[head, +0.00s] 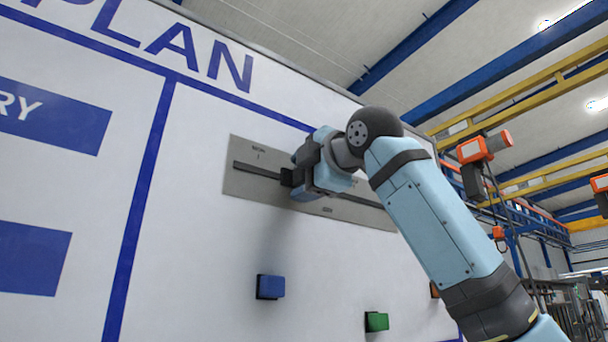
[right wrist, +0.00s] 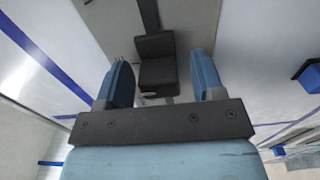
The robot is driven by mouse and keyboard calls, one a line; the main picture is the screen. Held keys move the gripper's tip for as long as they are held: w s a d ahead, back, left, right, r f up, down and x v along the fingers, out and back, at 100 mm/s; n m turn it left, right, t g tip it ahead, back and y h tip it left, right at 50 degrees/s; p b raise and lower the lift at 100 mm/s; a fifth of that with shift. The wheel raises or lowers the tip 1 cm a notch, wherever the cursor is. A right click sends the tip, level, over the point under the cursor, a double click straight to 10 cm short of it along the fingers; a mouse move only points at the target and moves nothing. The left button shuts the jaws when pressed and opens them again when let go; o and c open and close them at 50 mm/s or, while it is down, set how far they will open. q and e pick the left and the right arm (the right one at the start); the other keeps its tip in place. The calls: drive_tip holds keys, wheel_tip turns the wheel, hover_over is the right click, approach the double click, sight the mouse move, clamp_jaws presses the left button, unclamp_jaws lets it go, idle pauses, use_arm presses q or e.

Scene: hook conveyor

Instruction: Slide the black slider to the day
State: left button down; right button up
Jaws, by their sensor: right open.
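The black slider (head: 287,177) sits on a dark slot in a grey plate (head: 241,191) fixed to the white board. In the right wrist view the slider (right wrist: 156,60) is a black block between my right gripper's two blue fingers (right wrist: 162,85). The fingers are apart, with a visible gap on each side of the block. In the head view my right gripper (head: 296,178) is at the plate, and its body hides the middle of the slot. Small labels show on the plate, but I cannot read them surely. My left gripper is not in view.
A blue block (head: 270,287) and a green block (head: 376,321) stick out from the board below the plate. Blue lines and panels (head: 35,258) mark the board's left part. Orange and black devices (head: 484,147) hang at the right, behind my right arm.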

sight(379, 205)
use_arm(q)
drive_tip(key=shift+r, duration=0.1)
use_arm(e)
drive_tip(key=shift+c, duration=0.4)
